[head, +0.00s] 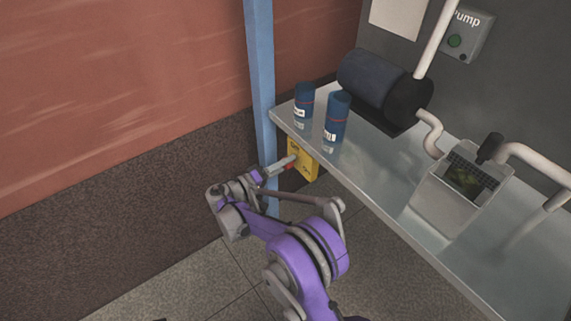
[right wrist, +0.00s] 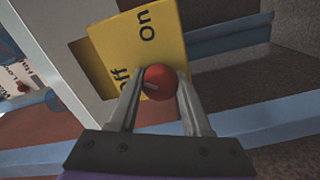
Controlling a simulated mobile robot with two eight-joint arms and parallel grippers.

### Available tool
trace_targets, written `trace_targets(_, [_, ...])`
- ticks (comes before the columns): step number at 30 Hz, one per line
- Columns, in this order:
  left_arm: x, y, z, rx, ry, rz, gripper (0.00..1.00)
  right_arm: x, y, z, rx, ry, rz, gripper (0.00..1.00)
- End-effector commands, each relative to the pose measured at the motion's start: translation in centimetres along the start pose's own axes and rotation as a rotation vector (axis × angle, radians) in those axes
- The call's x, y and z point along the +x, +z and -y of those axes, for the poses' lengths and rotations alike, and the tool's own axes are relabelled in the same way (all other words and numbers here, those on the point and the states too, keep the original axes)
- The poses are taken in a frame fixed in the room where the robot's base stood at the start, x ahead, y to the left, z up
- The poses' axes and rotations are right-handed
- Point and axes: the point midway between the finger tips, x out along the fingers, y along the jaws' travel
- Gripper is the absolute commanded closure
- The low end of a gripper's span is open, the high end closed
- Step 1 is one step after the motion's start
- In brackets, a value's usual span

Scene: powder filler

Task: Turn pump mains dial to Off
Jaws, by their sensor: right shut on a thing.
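The pump mains dial is a red knob (right wrist: 160,82) on a yellow box (head: 304,165) marked On and Off. The box sits below the bench edge, by the blue post. In the right wrist view the yellow box (right wrist: 140,42) fills the upper middle, with "On" readable and "Off" partly covered by a finger. My right gripper (right wrist: 160,92) is shut on the red knob, one finger on each side. It also shows in the head view, reaching the box (head: 290,162). The dial's exact pointing is hard to tell. My left gripper is not in view.
A metal bench (head: 385,165) stands right of the box, its edge close above my right gripper. Two blue cans (head: 337,117), a dark pump motor (head: 375,85) and a filler box (head: 455,190) stand on it. A blue post (head: 260,80) rises beside the box.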

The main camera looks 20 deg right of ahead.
Motion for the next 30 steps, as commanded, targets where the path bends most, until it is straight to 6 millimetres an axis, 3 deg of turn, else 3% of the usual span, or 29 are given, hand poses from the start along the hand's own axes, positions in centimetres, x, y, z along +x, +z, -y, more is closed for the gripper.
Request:
trace_targets(15, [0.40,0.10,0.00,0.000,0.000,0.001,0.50,-0.05,0.05,0.03,-0.447,-0.001,0.001,1.00])
trace_targets(30, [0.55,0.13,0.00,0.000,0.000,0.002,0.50,-0.05,0.05,0.00,-0.638,-0.002,0.001,1.00])
